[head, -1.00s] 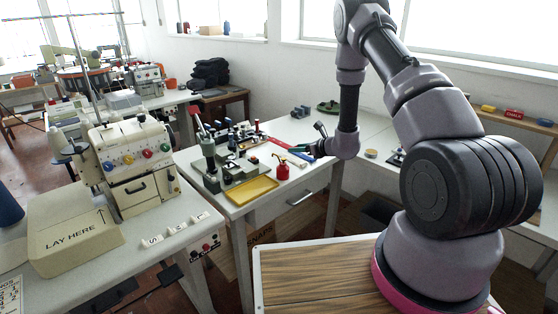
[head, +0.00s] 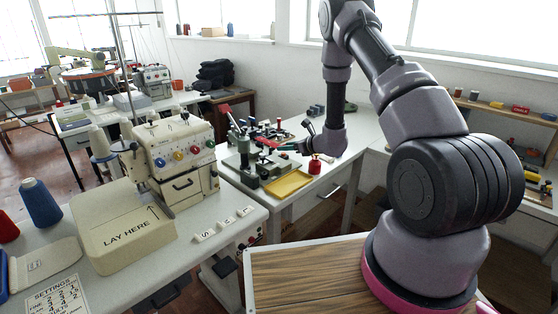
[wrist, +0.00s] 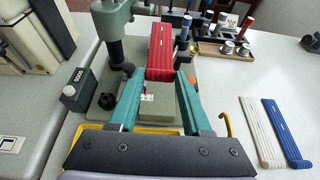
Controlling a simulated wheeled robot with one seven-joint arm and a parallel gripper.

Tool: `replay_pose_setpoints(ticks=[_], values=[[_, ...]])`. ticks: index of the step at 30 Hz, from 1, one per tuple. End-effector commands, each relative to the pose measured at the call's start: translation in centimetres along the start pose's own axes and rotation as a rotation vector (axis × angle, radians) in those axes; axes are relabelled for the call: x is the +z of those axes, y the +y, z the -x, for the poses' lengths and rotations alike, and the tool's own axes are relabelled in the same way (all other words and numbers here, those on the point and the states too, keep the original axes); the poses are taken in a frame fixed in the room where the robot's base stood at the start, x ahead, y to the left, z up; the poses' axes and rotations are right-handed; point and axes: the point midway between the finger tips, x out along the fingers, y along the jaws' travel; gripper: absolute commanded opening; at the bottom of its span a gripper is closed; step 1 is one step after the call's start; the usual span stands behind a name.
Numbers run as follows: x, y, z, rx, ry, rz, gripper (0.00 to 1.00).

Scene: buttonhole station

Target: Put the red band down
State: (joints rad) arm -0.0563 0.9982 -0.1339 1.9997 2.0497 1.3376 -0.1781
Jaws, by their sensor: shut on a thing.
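My gripper (wrist: 159,76) has teal fingers and is shut on the red band (wrist: 161,45), which sticks out ahead between the fingertips. In the head view my gripper (head: 298,147) holds the red band (head: 267,142) by its near end, out to the left. In the wrist view the band appears over the green press (wrist: 112,22) and its grey base; I cannot tell whether it touches anything. A white band (wrist: 262,131) and a blue band (wrist: 287,133) lie side by side on the table to the right.
A wooden holder with spools (wrist: 222,45) is beyond the gripper. At left is a sewing machine (head: 180,150) with a cream "LAY HERE" block (head: 122,232).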

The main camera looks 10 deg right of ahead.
Motion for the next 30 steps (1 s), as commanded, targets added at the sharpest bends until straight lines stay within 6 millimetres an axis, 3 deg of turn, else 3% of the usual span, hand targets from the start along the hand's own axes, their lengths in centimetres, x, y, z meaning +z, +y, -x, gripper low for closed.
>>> replay_pose_setpoints(ticks=[15, 30], values=[[-5.3, 0.0, -2.2, 0.000, 0.000, 0.000, 0.00], [-5.9, 0.0, -2.5, 0.000, -0.001, 0.001, 0.00]])
